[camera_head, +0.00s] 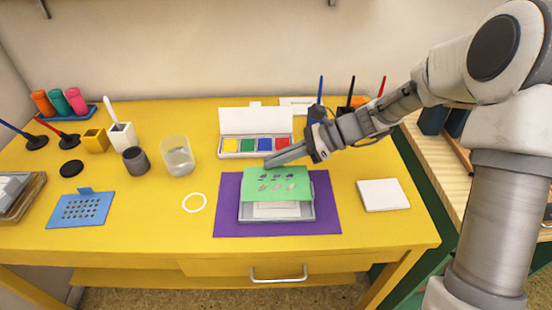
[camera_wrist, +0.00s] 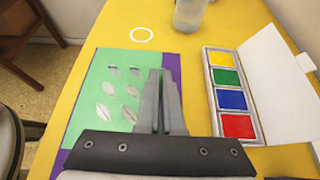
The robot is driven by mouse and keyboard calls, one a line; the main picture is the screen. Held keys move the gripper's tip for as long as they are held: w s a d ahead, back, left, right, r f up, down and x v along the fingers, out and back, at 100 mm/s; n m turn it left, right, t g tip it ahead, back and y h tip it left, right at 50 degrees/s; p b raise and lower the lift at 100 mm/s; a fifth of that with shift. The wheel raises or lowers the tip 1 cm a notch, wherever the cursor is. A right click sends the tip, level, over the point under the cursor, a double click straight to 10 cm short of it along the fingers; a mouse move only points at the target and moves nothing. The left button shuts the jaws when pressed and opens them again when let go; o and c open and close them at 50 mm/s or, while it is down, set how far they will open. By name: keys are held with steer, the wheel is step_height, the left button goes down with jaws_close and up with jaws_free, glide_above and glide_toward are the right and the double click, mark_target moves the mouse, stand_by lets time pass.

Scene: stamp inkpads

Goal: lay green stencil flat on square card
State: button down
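The green stencil (camera_head: 262,190) has leaf-shaped cut-outs. My gripper (camera_head: 268,163) is at its far edge with fingers nearly together, shut on it; the exact grip is hidden. In the wrist view the fingers (camera_wrist: 159,75) lie over the right part of the stencil (camera_wrist: 92,98). The stencil appears raised and tilted above a grey tray (camera_head: 242,213). A pale card (camera_head: 280,211) lies in the tray, showing below the stencil's near edge; the rest of it is covered. The tray stands on a purple mat (camera_head: 326,207).
An open paint box (camera_head: 238,155) with four colours is behind the mat. A glass (camera_head: 178,156) and white ring (camera_head: 194,203) are left. A blue stencil (camera_head: 80,209) lies far left. A white square block (camera_head: 383,195) lies right. Brushes stand behind my arm.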

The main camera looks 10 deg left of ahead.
steer(key=shift+f+b, duration=1.35)
steer(key=shift+f, duration=0.15)
steer(key=shift+f+b, duration=0.3)
steer(key=shift+f, duration=0.65)
steer(key=shift+f+p, duration=0.25)
steer(key=shift+p, duration=0.25)
steer(key=c, duration=1)
jaws_free()
steer(key=p+v, duration=0.5)
steer(key=v, duration=1.2)
steer(key=shift+d, duration=0.25)
